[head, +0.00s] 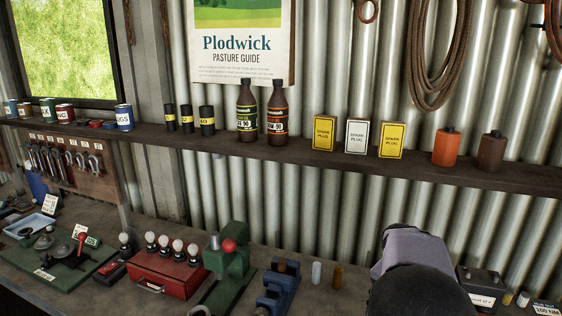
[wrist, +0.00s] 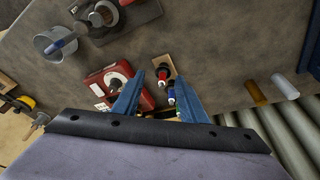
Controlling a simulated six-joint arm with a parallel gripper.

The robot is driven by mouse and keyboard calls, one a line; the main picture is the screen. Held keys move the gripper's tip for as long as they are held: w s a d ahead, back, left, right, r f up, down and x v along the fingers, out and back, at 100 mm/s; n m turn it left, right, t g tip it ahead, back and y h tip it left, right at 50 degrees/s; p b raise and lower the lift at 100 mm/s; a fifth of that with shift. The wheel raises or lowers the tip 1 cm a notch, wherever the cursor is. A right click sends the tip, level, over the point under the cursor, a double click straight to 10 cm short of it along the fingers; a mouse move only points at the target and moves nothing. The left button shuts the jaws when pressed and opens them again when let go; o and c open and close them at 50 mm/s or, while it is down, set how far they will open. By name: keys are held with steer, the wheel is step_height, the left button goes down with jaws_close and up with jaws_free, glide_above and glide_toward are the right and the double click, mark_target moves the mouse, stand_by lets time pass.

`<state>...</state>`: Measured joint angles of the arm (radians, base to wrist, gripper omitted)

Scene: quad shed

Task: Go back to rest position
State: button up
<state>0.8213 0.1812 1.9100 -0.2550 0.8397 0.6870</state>
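My gripper (wrist: 159,72) shows in the wrist view with two blue fingers spread apart. The gap between the fingers looks empty. Beyond it, a small brown block with red-, green- and blue-marked parts (wrist: 163,70) sits on the bench. I cannot tell any contact between it and the fingers. In the head view my grey and black arm rises at the lower right, and the fingers are hidden there.
The bench holds a red box (head: 165,272), a green press (head: 232,262), a blue vise (head: 279,290) and a dark battery (head: 480,283). A shelf (head: 300,152) above carries bottles, cans and spark plug boxes. In the wrist view, bare grey bench (wrist: 225,50) lies right of the fingers.

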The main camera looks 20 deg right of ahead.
steer(key=w+a+r+n+y+p, duration=0.1)
steer(key=w+a+n+p, duration=0.15)
steer(key=a, duration=0.35)
steer(key=w+a+r+n+p, duration=0.1)
steer(key=a+r+n, duration=0.15)
steer(key=a, duration=0.35)
steer(key=s+a+n+y+p, duration=0.1)
steer(key=s+a+n+p, duration=0.1)
steer(key=a+n, duration=0.35)
steer(key=s+a+n+y+p, duration=0.1)
steer(key=s+a+n+p, duration=0.15)
steer(key=a, duration=0.65)
steer(key=s+a+n+p, duration=0.2)
steer(key=a+n+p, duration=0.1)
steer(key=a, duration=0.5)
step_height(320, 180, down, 21)
steer(key=b, duration=2.1)
steer(key=shift+s+b, duration=0.2)
steer(key=shift+b, duration=0.2)
